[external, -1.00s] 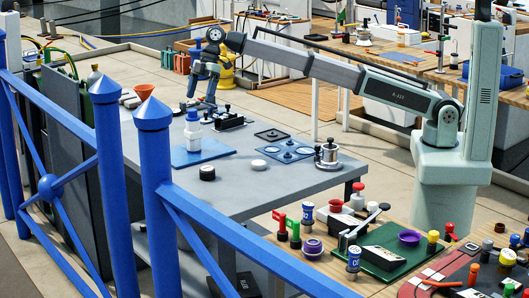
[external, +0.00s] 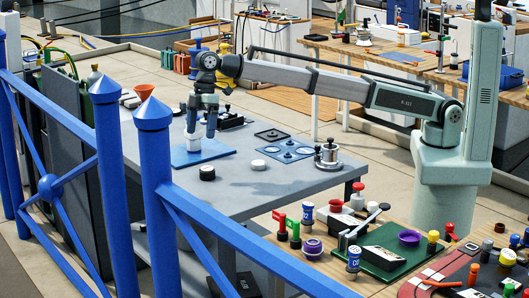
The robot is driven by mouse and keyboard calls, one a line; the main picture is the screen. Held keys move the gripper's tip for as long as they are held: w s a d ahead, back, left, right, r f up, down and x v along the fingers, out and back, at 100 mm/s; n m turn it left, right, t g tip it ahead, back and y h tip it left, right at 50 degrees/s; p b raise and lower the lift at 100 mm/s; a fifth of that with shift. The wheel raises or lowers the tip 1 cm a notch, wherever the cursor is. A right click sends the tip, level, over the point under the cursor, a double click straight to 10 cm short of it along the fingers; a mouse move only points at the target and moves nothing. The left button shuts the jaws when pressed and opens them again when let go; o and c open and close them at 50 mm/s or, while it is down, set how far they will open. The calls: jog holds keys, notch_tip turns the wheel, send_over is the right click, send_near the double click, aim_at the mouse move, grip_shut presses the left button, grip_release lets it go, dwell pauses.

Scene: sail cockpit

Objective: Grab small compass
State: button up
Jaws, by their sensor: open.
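My gripper (external: 202,133) points down over the near part of the grey table, its two fingers apart. A white upright piece (external: 193,143) stands on a blue mat (external: 217,149), right at the fingers; its upper part is hidden behind them. I cannot tell whether the fingers touch it. No thing can be clearly made out as the small compass at this size.
A blue plate with round inserts (external: 286,150) and a silver pot-like piece (external: 328,155) stand to the right. A black fitting (external: 232,121) is close behind my gripper. Blue railing (external: 155,160) crosses the foreground. The grey table's front (external: 240,195) is clear.

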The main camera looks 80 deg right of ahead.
jog(key=m, duration=0.3)
jog(key=m+g+h, duration=0.1)
jog(key=m+h, duration=0.2)
jog(key=m, duration=2.7)
send_over(207, 168)
jog(key=f, duration=0.9)
jog(key=shift+w+d+f, duration=0.1)
jog(key=shift+w+f, duration=0.1)
jog(key=shift+w, duration=0.05)
jog(key=shift+s+f, duration=0.2)
jog(key=shift+f, duration=2.4)
jog(key=c, duration=1.2)
